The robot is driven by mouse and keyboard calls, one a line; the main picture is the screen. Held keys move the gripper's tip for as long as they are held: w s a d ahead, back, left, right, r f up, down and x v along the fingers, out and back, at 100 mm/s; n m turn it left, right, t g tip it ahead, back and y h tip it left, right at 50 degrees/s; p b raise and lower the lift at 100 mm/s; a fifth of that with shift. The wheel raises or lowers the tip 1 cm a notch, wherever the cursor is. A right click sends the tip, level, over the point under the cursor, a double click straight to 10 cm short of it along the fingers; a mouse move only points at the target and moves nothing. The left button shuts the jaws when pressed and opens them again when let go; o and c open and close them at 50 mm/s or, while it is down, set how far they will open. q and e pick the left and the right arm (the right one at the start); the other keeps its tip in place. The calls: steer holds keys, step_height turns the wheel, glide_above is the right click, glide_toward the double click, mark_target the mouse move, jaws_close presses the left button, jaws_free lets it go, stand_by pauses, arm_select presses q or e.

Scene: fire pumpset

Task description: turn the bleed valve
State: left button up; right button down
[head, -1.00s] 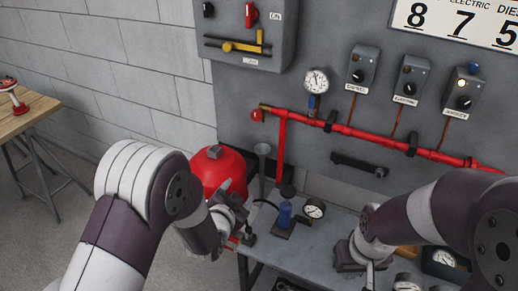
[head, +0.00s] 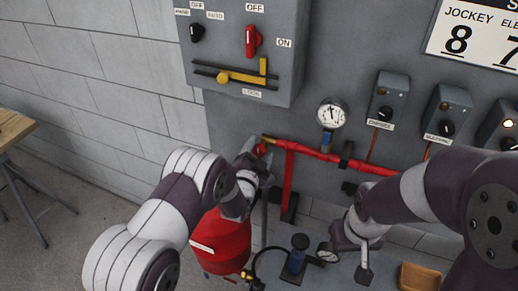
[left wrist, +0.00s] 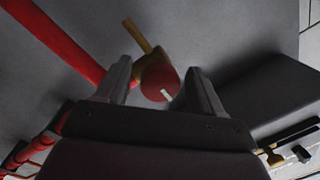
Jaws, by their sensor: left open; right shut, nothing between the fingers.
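The bleed valve is a small red knob (head: 261,150) with a brass body (head: 268,140) at the left end of the red pipe. In the left wrist view the round red knob (left wrist: 160,84), with a white mark, and its brass body (left wrist: 151,66) appear between my left fingers. My left gripper (left wrist: 161,90) is open, with a finger to each side of the knob; I cannot tell whether either touches it. In the head view my left gripper (head: 256,162) is at the knob, partly hidden by my wrist. My right gripper (head: 364,272) is shut and empty over the bench.
A red tank (head: 222,243) stands below my left arm. A pressure gauge (head: 331,113) and the red pipe (head: 330,157) are on the grey panel. A switch box (head: 240,50) hangs above left.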

arm_select(q)
steer(key=shift+w+f, duration=0.15)
steer(key=shift+w, duration=0.05)
steer(key=shift+s, duration=0.1)
steer(key=c, duration=1)
steer(key=shift+c, duration=0.2)
